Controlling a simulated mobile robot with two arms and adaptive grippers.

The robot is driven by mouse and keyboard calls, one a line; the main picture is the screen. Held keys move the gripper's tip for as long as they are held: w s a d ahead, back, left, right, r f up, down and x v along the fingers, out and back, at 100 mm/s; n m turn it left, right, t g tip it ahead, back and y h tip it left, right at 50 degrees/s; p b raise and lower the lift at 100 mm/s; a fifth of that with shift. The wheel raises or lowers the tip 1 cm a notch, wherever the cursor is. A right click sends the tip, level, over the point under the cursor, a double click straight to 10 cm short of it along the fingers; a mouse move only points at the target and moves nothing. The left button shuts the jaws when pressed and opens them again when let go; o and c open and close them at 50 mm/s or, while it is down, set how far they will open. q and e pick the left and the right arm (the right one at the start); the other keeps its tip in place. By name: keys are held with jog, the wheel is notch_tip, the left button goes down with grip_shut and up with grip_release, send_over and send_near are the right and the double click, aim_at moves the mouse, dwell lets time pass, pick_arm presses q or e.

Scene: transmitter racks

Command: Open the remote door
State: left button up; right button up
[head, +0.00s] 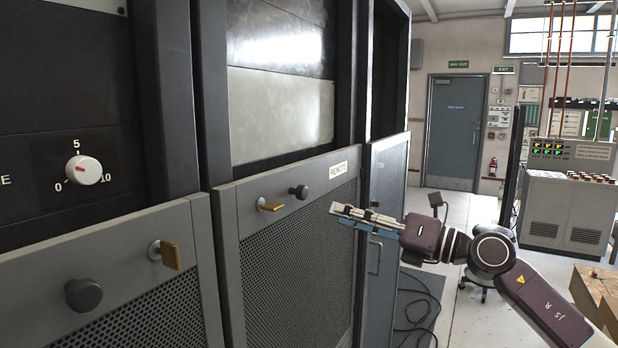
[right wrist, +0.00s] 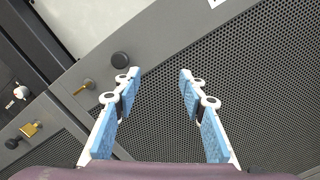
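The remote door (head: 300,262) is a grey panel with a perforated mesh, and it looks closed. A white label reading REMOTE (head: 338,170) is at its upper right. It has a round dark knob (head: 299,192) and a brass latch handle (head: 270,206) near its top edge. In the right wrist view the knob (right wrist: 120,61) and brass handle (right wrist: 84,88) are at upper left, beyond the left finger. My right gripper (head: 338,212) is in front of the door's right side, right of and below the knob. Its blue-padded fingers (right wrist: 160,74) are open and empty. My left gripper is out of view.
A mesh cabinet door with a bar handle (head: 375,257) is behind my right gripper. Cables (head: 415,310) lie on the floor; a stool (head: 482,283) stands beyond.

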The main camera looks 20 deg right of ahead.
aim_at(306, 191)
jog(key=s+a+r+n+g+p, duration=0.1)
jog(key=s+a+r+n, duration=0.25)
jog(key=r, duration=0.25)
jog(key=shift+n, duration=0.25)
jog(key=p+x, duration=0.5)
jog(key=x, duration=0.1)
jog(key=shift+w+a+f, duration=0.25)
jog(key=shift+w+f, duration=0.05)
jog(key=shift+w, duration=0.2)
grip_shut()
jog(key=shift+s, duration=0.1)
